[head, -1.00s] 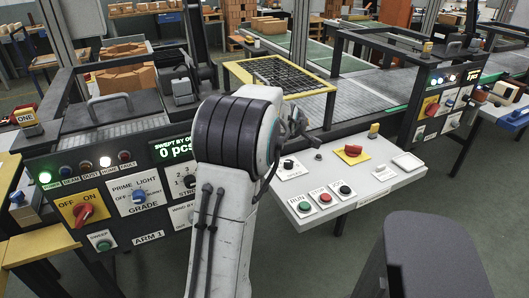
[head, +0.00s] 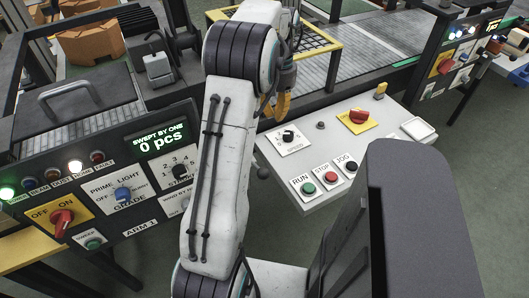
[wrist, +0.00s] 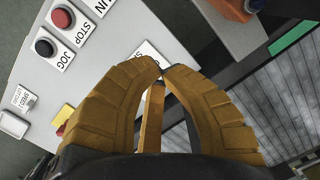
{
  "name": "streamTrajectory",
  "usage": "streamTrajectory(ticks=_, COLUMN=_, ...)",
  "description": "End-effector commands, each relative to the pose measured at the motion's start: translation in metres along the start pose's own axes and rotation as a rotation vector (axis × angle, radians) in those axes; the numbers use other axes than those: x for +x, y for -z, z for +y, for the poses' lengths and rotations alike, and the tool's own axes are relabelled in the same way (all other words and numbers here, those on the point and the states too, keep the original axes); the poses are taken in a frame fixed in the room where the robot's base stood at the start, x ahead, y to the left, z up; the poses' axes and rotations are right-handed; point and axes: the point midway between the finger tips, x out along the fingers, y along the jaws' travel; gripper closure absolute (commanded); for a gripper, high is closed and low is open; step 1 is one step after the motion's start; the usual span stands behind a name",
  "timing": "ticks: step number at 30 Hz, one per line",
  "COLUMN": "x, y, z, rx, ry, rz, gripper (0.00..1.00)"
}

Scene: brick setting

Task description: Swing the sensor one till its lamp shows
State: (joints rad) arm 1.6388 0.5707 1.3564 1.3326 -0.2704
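A black rotary knob (head: 288,135) sits on a white plate on the sloping grey console (head: 330,185); the plate's lettering is too small to read surely, so I cannot confirm it is the sensor one. My gripper (head: 283,105) has yellow fingers just behind and above that knob. In the wrist view my gripper (wrist: 161,66) has its fingertips nearly together, with nothing visible between them. They cover part of a white plate (wrist: 150,50), and no knob shows there. On the ARM 1 panel (head: 150,215), the green lamp (head: 7,192) and a white lamp (head: 75,167) are lit; others look dark.
RUN (head: 307,188), STOP (head: 330,176) and JOG (head: 351,166) buttons line the console's front edge. A red switch (head: 359,116) on yellow lies to the right. A yellow-rimmed mesh guard (head: 322,44) stands behind. A dark grey block (head: 420,220) fills the right foreground.

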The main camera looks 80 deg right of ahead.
Motion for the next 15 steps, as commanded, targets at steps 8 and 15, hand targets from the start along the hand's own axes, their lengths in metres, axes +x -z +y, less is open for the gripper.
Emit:
streamTrajectory(ticks=8, x=-0.002, y=-0.031, z=-0.009, rx=0.248, ry=0.02, rz=-0.136, gripper=1.0)
streamTrajectory(ticks=15, x=0.008, y=-0.033, z=-0.009, rx=0.294, ry=0.017, rz=-0.138, gripper=1.0)
